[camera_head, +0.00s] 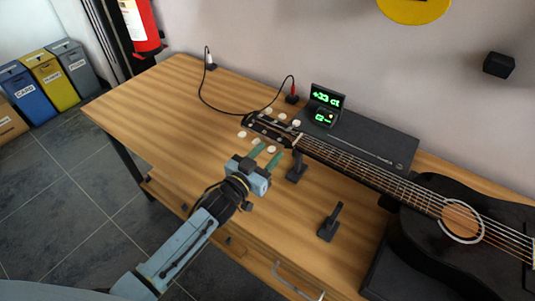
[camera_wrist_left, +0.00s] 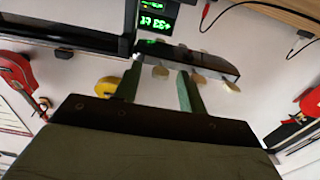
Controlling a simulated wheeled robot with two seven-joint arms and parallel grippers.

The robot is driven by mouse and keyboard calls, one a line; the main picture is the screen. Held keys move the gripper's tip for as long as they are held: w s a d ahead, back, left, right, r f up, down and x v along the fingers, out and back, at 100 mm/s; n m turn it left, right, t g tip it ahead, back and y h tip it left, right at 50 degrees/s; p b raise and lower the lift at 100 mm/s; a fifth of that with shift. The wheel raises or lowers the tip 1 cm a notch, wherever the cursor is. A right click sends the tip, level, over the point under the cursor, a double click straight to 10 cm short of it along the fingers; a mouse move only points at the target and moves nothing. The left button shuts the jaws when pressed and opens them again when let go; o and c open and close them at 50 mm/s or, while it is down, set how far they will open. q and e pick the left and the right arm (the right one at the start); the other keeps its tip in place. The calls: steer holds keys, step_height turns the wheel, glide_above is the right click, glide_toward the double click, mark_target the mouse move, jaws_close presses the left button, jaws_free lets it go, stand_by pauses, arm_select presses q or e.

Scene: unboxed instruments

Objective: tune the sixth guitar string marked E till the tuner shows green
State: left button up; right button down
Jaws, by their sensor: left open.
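The black guitar (camera_head: 425,203) lies along the right of the table, its headstock (camera_head: 268,128) pointing left with pale tuning pegs on both sides. The tuner (camera_head: 326,98) behind the headstock reads "+33 ct" in green, with a smaller green mark below; its display also shows, turned over, in the left wrist view (camera_wrist_left: 155,18). My left gripper (camera_head: 271,149) is open at the near side of the headstock. In the left wrist view, a peg (camera_wrist_left: 160,71) appears between its green fingertips; I see no finger touching it. String markings are too small to read. My right gripper is out of view.
A dark flat box (camera_head: 375,143) lies behind the guitar neck. Black supports stand near the neck and at the table's front (camera_head: 329,224). A cable (camera_head: 222,113) loops across the back. The wooden table (camera_head: 150,105) is clear on the left.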

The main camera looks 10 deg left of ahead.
arm_select(q)
steer(key=shift+w+d, duration=0.1)
steer(key=shift+w, duration=0.15)
jaws_close()
steer(key=shift+m, duration=0.4)
steer(key=m, duration=1.2)
stand_by(0.6)
